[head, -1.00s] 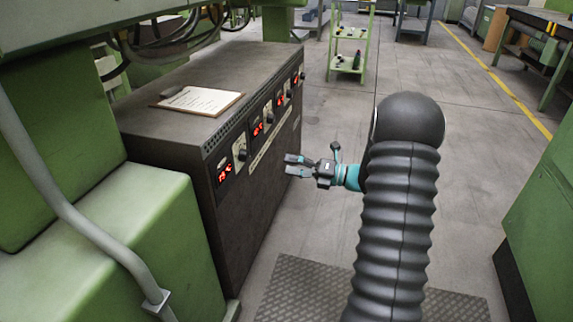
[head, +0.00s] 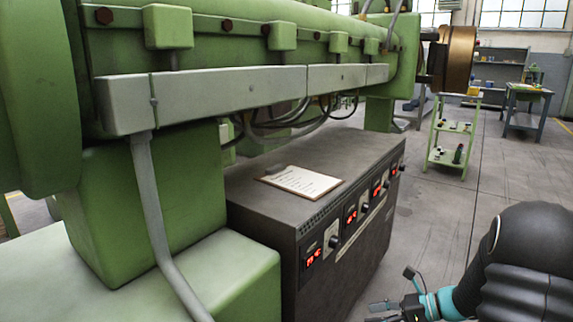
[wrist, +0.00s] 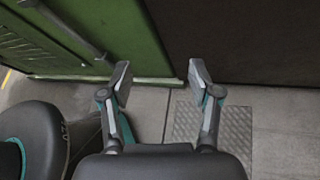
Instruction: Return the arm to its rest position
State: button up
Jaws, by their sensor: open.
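My gripper (head: 384,312) is at the bottom edge of the head view, low in front of the dark control cabinet (head: 345,270) and partly cut off by the frame. In the wrist view its two fingers (wrist: 160,75) are spread apart with nothing between them. My black sleeved arm fills the lower right corner of the head view. The wrist view shows the dark cabinet side (wrist: 235,40) at the top right and a green machine base (wrist: 130,40) at the top left, both beyond the fingers.
The green extruder (head: 270,40) stands above and left of the cabinet. A clipboard (head: 300,181) lies on the cabinet top. A green trolley (head: 452,130) and a blue-grey workbench (head: 527,95) stand farther back. Bare concrete floor (head: 430,215) lies right of the cabinet.

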jog(key=s+a+r+n+g+h, duration=0.1)
jog(key=s+r+n+g+h, duration=0.15)
jog(key=s+n+h, duration=0.45)
jog(key=s+a+r+n+g+h, duration=0.15)
jog(key=s+r+n, duration=0.25)
jog(key=s+n, duration=0.6)
jog(key=s+a+r+n+t+h, duration=0.2)
jog(key=s+r+n, duration=0.1)
jog(key=r+n, duration=0.1)
jog(key=s+a+r+n+t+h, duration=0.1)
jog(key=s+a+r+n+t, duration=0.1)
jog(key=r, duration=0.5)
jog(key=shift+s+a+n+t+h, duration=0.25)
jog(key=shift+s+n+t+h, duration=0.1)
jog(key=shift+s+n+t, duration=0.5)
